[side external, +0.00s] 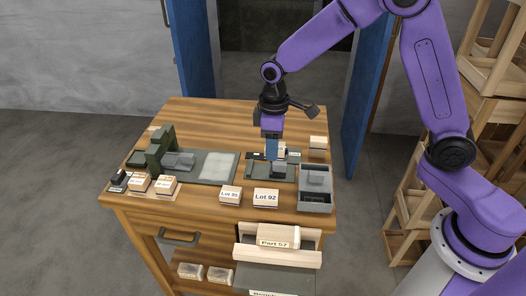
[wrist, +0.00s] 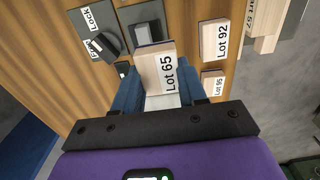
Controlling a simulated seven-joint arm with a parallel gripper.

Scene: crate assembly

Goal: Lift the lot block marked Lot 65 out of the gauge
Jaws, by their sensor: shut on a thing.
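The block marked Lot 65 (wrist: 153,66) is pale wood with a white label and sits between the blue fingers of my gripper (wrist: 157,88). My gripper is shut on it. In the side view my gripper (side external: 273,152) points down over the dark gauge (side external: 256,172), and the block is mostly hidden behind a finger. The gauge also shows in the wrist view as a grey plate (wrist: 116,16) with a dark knob between LOCK and another partly covered label. Whether the block's lower end is clear of the gauge cannot be told.
The Lot 92 block (side external: 266,198) and another lot block (side external: 230,195) stand at the table's front. A grey bin (side external: 315,199) is right of the gauge. A dark green device (side external: 160,150) and more blocks (side external: 139,183) stand left.

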